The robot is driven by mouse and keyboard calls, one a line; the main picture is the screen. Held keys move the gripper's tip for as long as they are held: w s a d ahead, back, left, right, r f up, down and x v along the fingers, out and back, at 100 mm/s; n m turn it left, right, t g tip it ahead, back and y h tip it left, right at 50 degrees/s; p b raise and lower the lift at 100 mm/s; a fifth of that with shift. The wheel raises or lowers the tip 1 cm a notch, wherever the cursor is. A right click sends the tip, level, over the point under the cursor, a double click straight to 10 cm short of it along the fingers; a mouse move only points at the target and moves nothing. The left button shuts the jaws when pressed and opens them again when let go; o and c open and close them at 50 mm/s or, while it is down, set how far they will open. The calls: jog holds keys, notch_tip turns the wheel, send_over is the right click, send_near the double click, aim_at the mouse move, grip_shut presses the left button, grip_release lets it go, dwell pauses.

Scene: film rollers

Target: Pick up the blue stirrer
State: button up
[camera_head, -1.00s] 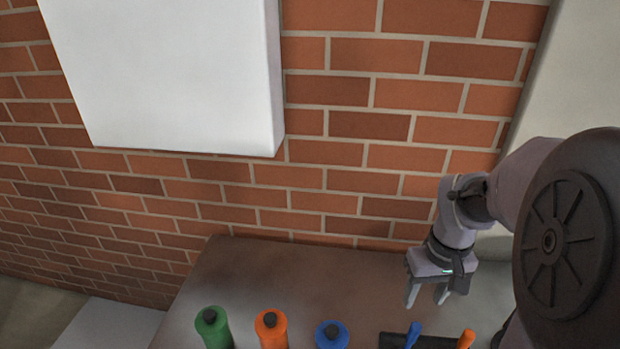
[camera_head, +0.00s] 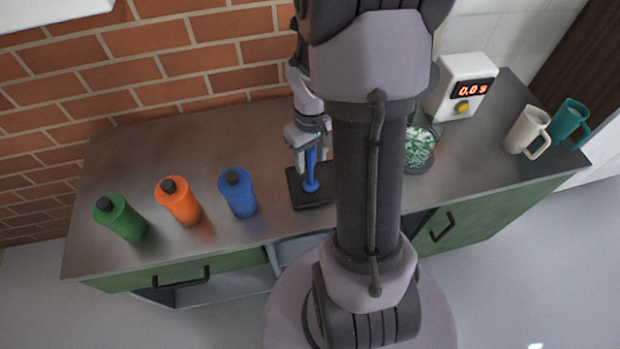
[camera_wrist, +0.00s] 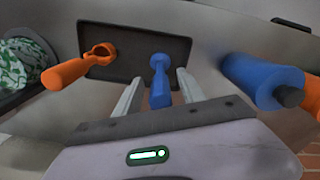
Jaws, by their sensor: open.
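The blue stirrer (camera_head: 311,172) stands upright on a black tray (camera_head: 301,199) on the counter. In the wrist view the blue stirrer (camera_wrist: 160,82) is between the two open fingers of my gripper (camera_wrist: 157,93), with a gap on each side. In the head view my gripper (camera_head: 311,158) is at the stirrer's upper part. In the head view my arm hides the orange one.
Green (camera_head: 120,217), orange (camera_head: 179,201) and blue (camera_head: 238,192) bottles stand left of the tray. Right of my arm are a bowl of green-white pieces (camera_head: 419,149), a white timer (camera_head: 465,88), and white (camera_head: 526,131) and teal (camera_head: 568,122) mugs. The counter's back left is clear.

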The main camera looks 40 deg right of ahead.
notch_tip(320, 180, down, 3)
jog(key=shift+r, duration=0.35)
jog(key=shift+c, duration=0.9)
grip_shut()
